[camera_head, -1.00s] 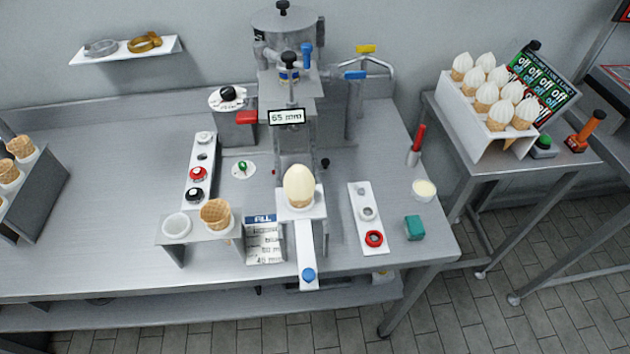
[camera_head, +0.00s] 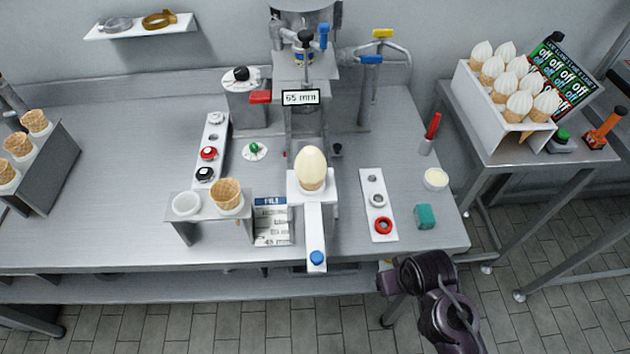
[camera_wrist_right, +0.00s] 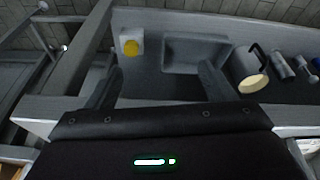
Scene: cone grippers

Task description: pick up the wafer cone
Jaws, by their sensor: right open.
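An empty wafer cone (camera_head: 227,194) stands upright in the right-hand hole of a small metal stand (camera_head: 213,207). The stand's left place holds a white ring. Another cone (camera_head: 312,182), topped with a smooth cream-coloured scoop, stands on the white holder below the dispenser. My right arm enters the head view at the lower right, at the table's front edge, well to the right of both cones. My right gripper (camera_wrist_right: 163,88) shows in the wrist view with its two dark fingers apart and nothing between them. My left gripper is out of view.
A rack of wafer cones (camera_head: 38,165) stands at the far left. A strip with rings (camera_head: 378,205) and a teal block (camera_head: 425,217) lie between the dispenser and the table's right end. Filled cones stand in a white rack (camera_head: 485,118) on the right table.

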